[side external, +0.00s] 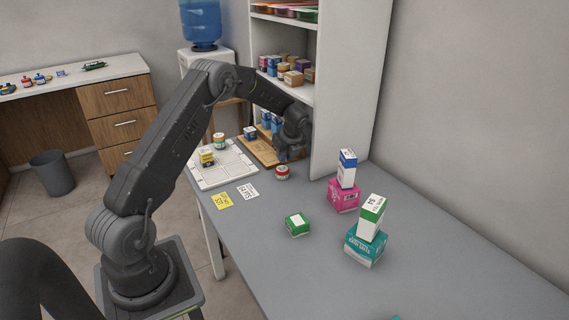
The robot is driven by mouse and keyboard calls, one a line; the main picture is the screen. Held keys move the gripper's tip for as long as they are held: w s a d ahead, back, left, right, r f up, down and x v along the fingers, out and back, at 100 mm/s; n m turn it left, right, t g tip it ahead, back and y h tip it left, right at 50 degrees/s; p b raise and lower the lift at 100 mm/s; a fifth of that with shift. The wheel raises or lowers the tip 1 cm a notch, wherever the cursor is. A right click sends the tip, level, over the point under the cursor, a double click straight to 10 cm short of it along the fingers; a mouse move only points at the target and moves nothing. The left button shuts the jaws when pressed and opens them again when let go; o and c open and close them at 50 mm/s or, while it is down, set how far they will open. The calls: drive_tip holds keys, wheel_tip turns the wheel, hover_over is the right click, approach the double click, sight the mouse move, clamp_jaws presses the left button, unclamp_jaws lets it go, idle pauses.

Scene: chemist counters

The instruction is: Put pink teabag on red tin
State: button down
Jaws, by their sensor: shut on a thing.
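The red tin (282,174), small and round with a pale label, stands on the grey counter just right of the wooden board. My gripper (284,156) points down close above the tin, at the shelf unit's side panel. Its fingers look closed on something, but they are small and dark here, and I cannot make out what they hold. I cannot pick out a pink teabag; it may be hidden in or behind the gripper. Whether anything touches the tin's top is not clear.
A white tray (237,174) with tins and the wooden board (258,153) lie left of the tin. Yellow (222,201) and white cards lie nearer. A green box (297,224), pink carton (342,198) and teal carton (364,250) stand right. The counter's right part is mostly clear.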

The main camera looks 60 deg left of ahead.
sight(283, 169)
drive_tip(key=shift+f, duration=1.7)
drive_tip(key=shift+f, duration=0.15)
drive_tip(key=c, duration=1)
unclamp_jaws()
drive_tip(key=shift+c, duration=0.2)
